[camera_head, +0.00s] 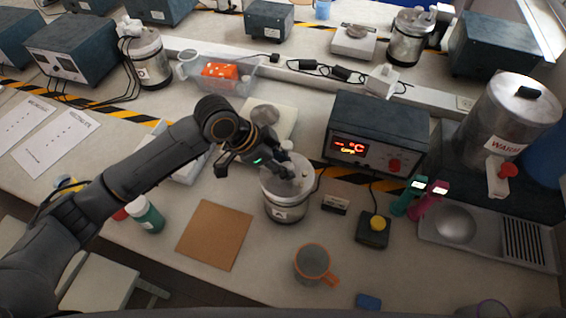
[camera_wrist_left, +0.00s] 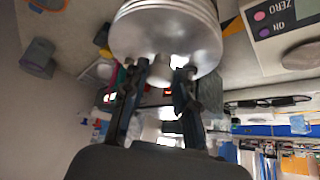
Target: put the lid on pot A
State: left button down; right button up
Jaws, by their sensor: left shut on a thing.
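The steel pot (camera_head: 286,207), which I take to be pot A, stands on the bench in the middle of the head view, a small label on its front. A pale grey lid (camera_head: 273,182) shows at the pot's top; the head view does not show whether it is fully seated. My left gripper (camera_head: 287,160) comes from the upper left over the pot and is shut at the top of the lid. In the wrist view, my left gripper (camera_wrist_left: 157,88) has its fingers close against the shiny metal body (camera_wrist_left: 165,35); the grip itself is partly hidden. My right gripper is out of view.
A control box (camera_head: 376,135) with a red display stands behind right of the pot. A brown square mat (camera_head: 215,234) lies left, a grey mug (camera_head: 312,262) in front, a yellow-button box (camera_head: 373,230) right.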

pick_arm(q)
jog(key=shift+f, duration=0.25)
dwell(0.3)
jog(key=c, duration=1)
grip_release()
jog(key=shift+o, duration=0.2)
jog(key=shift+p, duration=0.3)
jog(key=shift+r+p, duration=3.95)
jog(key=shift+r, duration=0.05)
jog(key=shift+w, duration=0.1)
